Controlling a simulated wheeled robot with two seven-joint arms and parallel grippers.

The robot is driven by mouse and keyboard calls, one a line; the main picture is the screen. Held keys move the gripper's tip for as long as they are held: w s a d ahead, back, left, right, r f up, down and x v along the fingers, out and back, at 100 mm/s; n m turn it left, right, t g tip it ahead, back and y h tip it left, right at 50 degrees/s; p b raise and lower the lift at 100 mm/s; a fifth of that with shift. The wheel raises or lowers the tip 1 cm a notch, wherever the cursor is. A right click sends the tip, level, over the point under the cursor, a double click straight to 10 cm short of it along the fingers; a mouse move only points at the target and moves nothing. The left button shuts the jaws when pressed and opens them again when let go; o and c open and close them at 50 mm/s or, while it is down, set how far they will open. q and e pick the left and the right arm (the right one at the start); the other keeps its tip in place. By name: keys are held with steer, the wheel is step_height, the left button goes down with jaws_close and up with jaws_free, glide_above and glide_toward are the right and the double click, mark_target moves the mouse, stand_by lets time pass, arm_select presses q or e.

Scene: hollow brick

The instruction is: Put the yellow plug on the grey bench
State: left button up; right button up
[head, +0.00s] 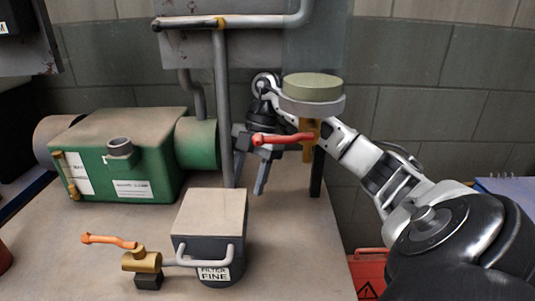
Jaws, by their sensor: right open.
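My right gripper (251,174) is open, its fingers pointing down above the back of the bench, beside the vertical grey pipe. Nothing shows between its fingers. A red lever (284,138) on a brass-coloured valve crosses in front of part of it. The grey bench (90,245) has a worn, tan-grey top. I cannot clearly pick out a yellow plug; the nearest in colour is a pale yellow-green round disc (313,86) on a grey round rim, close to my right wrist. My left gripper is not in view.
A green pump housing (125,155) stands at the left. A dark filter box (211,232) with an orange-handled brass valve (142,260) stands in front. A grey pipe (222,110) rises behind. A red case (370,272) is at the lower right. The bench's right front is clear.

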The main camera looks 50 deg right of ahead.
steer(key=d, duration=0.8)
steer(key=shift+w+d, duration=0.1)
steer(key=shift+d, duration=0.05)
